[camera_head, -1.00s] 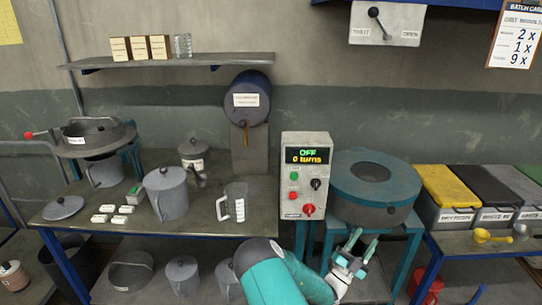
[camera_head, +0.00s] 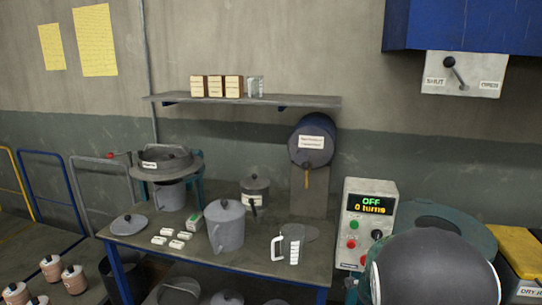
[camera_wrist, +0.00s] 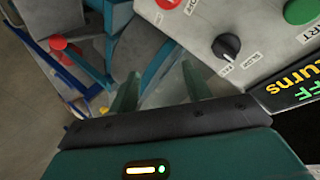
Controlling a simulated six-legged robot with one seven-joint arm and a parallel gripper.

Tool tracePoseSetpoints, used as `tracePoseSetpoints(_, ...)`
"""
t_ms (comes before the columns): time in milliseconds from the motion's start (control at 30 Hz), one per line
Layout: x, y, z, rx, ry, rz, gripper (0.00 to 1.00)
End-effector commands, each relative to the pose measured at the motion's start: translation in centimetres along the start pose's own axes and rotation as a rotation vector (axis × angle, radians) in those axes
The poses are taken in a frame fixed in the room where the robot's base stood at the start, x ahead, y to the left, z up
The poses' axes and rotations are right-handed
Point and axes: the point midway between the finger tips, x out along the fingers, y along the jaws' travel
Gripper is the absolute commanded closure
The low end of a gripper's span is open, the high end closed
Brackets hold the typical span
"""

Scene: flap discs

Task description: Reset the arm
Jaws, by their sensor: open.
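My gripper (camera_wrist: 160,85) shows in the wrist view with its two green fingers apart and nothing between them. It is near the control box (camera_wrist: 215,35), whose knob, buttons and display lie just beyond and to the right of the fingers. In the head view my gripper is out of sight. A large dark rounded part of my arm (camera_head: 435,270) fills the lower right there and hides much of the round teal machine (camera_head: 455,220). The control box (camera_head: 367,225) reads "OFF" and "0 turns".
A shelf (camera_head: 300,101) carries small boxes. A lever panel (camera_head: 463,74) is upper right.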

Motion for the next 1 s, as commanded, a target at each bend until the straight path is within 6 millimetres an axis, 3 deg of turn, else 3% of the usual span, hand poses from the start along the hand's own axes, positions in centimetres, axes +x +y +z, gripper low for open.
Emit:
tracePoseSetpoints(100,-3.9,-2.5,0.7,-0.057,-0.152,-0.036,0.51)
tracePoseSetpoints(233,-8.6,-4.5,1.4,-0.155,-0.306,-0.08,0.51)
tracePoseSetpoints(500,-19.8,-5.7,2.1,-0.437,-0.565,-0.183,0.51)
tracePoseSetpoints(767,-30.2,-2.6,1.5,-0.781,-0.721,-0.242,0.51)
tracePoseSetpoints(900,-34.9,0.5,0.6,-0.977,-0.768,-0.236,0.51)
tracePoseSetpoints(1000,-37.4,2.6,-0.1,-1.092,-0.787,-0.217,0.51)
